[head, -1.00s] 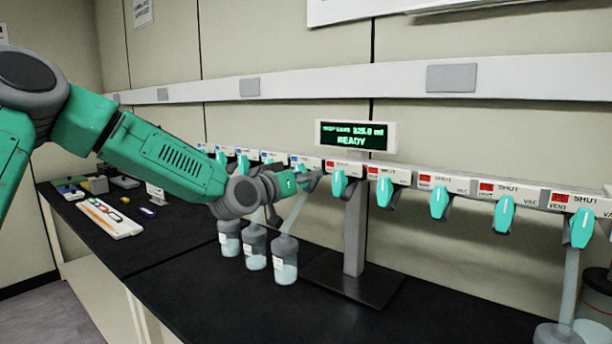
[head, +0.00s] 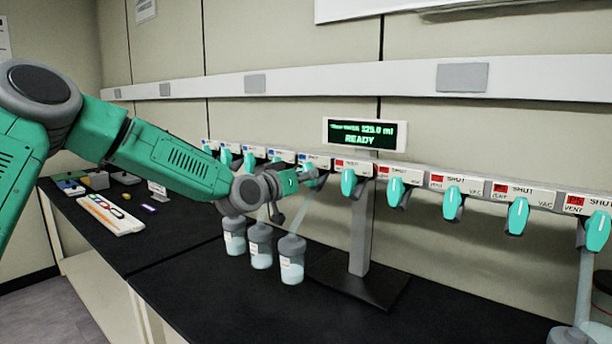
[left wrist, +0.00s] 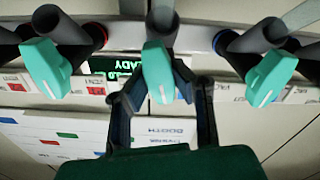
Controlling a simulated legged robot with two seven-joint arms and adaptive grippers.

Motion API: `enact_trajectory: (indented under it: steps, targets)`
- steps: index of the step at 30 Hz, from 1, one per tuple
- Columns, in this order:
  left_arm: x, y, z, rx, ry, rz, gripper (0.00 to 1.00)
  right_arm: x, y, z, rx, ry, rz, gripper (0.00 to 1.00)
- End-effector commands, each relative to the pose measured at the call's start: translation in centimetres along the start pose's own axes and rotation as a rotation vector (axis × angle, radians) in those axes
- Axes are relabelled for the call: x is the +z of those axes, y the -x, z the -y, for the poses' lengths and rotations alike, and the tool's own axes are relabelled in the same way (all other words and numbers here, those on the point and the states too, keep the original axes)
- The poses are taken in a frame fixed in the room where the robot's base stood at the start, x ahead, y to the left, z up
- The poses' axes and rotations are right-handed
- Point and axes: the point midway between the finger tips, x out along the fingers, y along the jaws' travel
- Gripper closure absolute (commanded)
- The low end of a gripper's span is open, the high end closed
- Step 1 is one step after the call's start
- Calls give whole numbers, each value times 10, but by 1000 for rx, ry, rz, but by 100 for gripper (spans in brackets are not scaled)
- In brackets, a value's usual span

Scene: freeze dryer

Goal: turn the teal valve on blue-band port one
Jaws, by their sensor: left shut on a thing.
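A row of teal valves hangs from a pale manifold rail (head: 456,190) in the head view, with blue-marked labels on the left part and red-marked labels on the right. My left gripper (head: 312,178) is at the valve just left of the display, the last by the blue labels, and mostly covers it. In the left wrist view, which is upside down, my left gripper's fingers (left wrist: 157,92) stand either side of the middle teal valve (left wrist: 157,72) and are shut on it. Its handle points down the picture, much like its neighbours'. My right gripper is out of view.
Teal valves (left wrist: 47,68) and (left wrist: 271,76) flank the held one closely. Several grey-capped bottles (head: 291,260) stand below my left forearm. A white tray (head: 112,215) lies at the left.

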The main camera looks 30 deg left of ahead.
Motion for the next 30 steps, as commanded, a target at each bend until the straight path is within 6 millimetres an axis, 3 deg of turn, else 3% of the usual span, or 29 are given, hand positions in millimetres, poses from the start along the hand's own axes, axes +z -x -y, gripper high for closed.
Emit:
enact_trajectory:
  steps: [14,30]
  targets:
    - [-4,-2,2,-8,-136,-11,100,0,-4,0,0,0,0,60]
    - [-5,-3,2,-11,-629,-13,100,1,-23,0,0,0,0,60]
